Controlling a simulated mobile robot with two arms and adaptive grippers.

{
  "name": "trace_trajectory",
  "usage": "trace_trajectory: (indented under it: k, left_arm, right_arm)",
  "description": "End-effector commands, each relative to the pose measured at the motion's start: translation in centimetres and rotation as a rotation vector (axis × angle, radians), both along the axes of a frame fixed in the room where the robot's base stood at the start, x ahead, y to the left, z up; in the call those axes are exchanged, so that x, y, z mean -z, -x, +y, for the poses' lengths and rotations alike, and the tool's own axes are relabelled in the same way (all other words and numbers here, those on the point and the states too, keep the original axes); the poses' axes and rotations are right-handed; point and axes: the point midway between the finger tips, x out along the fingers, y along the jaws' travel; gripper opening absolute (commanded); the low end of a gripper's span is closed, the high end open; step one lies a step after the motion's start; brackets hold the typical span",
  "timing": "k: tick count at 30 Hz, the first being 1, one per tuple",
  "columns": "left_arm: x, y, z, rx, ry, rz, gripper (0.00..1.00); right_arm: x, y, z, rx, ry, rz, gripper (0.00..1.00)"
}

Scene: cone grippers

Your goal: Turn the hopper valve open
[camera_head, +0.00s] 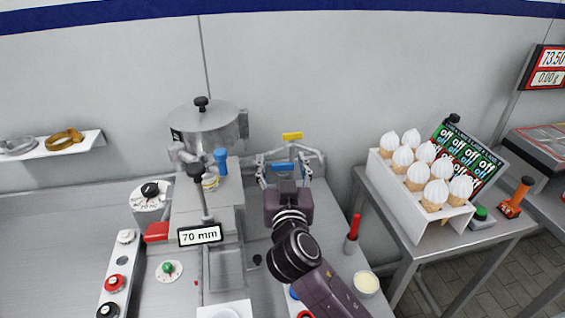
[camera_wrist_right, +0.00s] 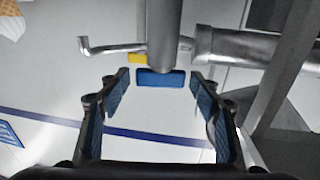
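The metal hopper drum (camera_head: 205,130) with a black knob on its lid stands on the machine at centre left. A blue upright handle (camera_head: 221,161) is at its front right. A blue bar (camera_head: 285,167) and a yellow piece (camera_head: 292,136) show on metal pipework to the right; I cannot tell which part is the hopper valve. My right gripper (camera_head: 284,163) is open at the blue bar. In the right wrist view, the blue bar (camera_wrist_right: 160,79) lies between the fingertips of the gripper (camera_wrist_right: 161,82), with gaps on both sides. My left gripper is not in view.
A white rack (camera_head: 398,201) of several cones stands on the right table. A red-handled tool (camera_head: 353,228) is close right of my right arm. A "70 mm" sign (camera_head: 200,235) and a button panel (camera_head: 118,275) are at the left. A wall shelf (camera_head: 45,147) holds rings.

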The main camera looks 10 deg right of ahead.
Motion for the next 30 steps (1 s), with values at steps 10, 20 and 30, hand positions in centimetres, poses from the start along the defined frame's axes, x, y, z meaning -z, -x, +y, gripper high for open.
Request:
trace_trajectory:
  k: [10, 20, 30]
  left_arm:
    - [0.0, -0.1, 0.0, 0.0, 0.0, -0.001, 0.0]
    - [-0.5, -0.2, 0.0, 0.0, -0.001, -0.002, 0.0]
    - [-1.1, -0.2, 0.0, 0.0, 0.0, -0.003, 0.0]
  right_arm:
    - [0.0, 0.0, 0.0, 0.0, 0.0, 0.0, 0.2]
    - [0.0, 0.0, -0.2, -0.077, 0.0, 0.003, 0.15]
    - [0.0, 0.0, 0.0, -0.154, 0.0, 0.0, 0.15]
